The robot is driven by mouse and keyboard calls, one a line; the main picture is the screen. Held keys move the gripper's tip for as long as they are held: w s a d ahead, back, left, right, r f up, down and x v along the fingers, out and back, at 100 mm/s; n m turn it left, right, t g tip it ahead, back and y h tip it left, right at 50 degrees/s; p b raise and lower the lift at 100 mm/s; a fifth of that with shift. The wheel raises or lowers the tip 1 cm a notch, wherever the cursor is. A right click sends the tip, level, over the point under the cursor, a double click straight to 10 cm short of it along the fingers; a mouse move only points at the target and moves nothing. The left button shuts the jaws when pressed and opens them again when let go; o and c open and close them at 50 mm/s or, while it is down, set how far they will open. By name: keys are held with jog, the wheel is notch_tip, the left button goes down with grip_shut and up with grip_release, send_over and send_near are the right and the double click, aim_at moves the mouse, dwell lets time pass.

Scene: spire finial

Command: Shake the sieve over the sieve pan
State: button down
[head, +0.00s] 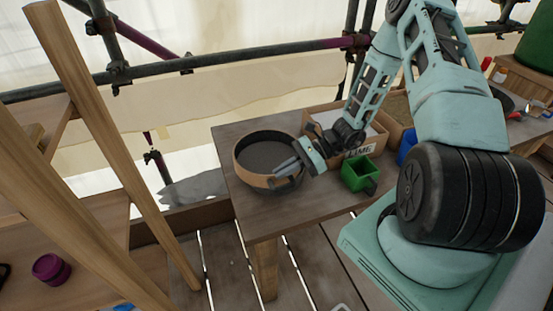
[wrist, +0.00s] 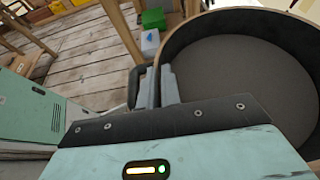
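The round sieve (head: 262,180) with a light wooden rim is at the left end of the table; its grey inside looks flat and even. Its rim (wrist: 170,45) and grey inside fill the right of the wrist view. My gripper (head: 284,168) is at the rim's right side. In the wrist view my gripper (wrist: 160,86) has its grey fingers close together at a dark looped handle (wrist: 135,84) beside the rim, and seems shut on it. I cannot make out a separate sieve pan; anything under the sieve is hidden.
A green box (head: 357,176) stands right of the sieve on the wooden table (head: 285,218). Wooden posts (head: 75,75) stand at left and scaffold pipes (head: 200,62) run behind.

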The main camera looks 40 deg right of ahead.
jog(key=shift+s+d, duration=0.65)
jog(key=shift+d, duration=1.7)
jog(key=shift+w+a+f+p, duration=0.15)
jog(key=shift+w+a, duration=0.2)
jog(key=shift+a, duration=0.85)
jog(key=shift+w+a+r+p, duration=0.15)
jog(key=shift+w+a, duration=0.15)
jog(key=shift+a, duration=0.9)
jog(key=shift+s+d+f, duration=0.1)
jog(key=shift+s+d, duration=0.1)
jog(key=shift+d, duration=0.4)
jog(key=shift+s+d, duration=0.15)
jog(key=shift+d, duration=0.45)
jog(key=c, duration=1.5)
grip_release()
jog(key=shift+c, duration=0.2)
jog(key=shift+d, duration=0.1)
jog(key=v, duration=1.2)
